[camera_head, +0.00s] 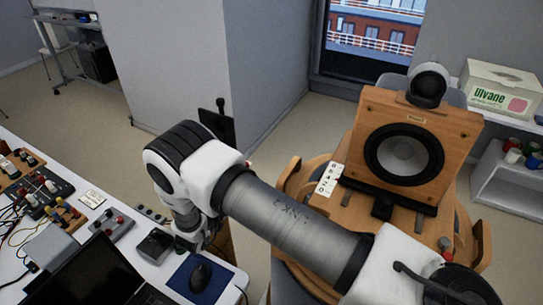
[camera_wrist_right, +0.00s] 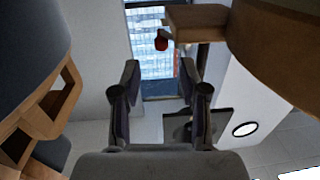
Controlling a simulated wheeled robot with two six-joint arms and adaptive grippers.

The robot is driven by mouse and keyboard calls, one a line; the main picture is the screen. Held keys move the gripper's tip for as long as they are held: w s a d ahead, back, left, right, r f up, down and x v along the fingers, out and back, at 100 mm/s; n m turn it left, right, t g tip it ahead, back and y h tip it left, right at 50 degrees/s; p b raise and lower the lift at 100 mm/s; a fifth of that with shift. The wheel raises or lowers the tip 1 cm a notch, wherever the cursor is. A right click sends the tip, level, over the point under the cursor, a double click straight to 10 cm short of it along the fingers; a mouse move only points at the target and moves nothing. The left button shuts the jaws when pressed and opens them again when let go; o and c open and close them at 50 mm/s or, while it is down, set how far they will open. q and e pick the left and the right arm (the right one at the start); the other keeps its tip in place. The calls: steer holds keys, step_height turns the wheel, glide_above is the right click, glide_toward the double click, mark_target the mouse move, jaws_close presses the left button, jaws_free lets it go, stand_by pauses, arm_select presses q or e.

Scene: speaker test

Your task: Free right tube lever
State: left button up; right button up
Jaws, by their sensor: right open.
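At the table's right side a grey lever with a red part (camera_head: 446,246) shows. In the right wrist view a red knob (camera_wrist_right: 161,42) hangs beside a wooden block (camera_wrist_right: 196,20), beyond my fingertips. I cannot tell which lever it belongs to. My right gripper (camera_wrist_right: 159,75) is open, with nothing between its fingers. In the head view my right arm crosses in front of the table, and its fingers cannot be made out. My left gripper is not in view.
A white bench (camera_head: 228,275) at left holds a laptop (camera_head: 85,275), a mouse (camera_head: 200,276), and wired boxes. A white card (camera_head: 329,180) lies by the speaker. In the wrist view, wooden parts flank the gripper at left (camera_wrist_right: 45,115) and upper right (camera_wrist_right: 280,45).

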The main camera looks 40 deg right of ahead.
steer(key=x, duration=0.3)
steer(key=b+x, duration=0.1)
steer(key=x, duration=0.3)
steer(key=shift+w+f, duration=0.1)
steer(key=shift+f, duration=0.15)
steer(key=shift+r, duration=0.15)
steer(key=shift+c, duration=0.4)
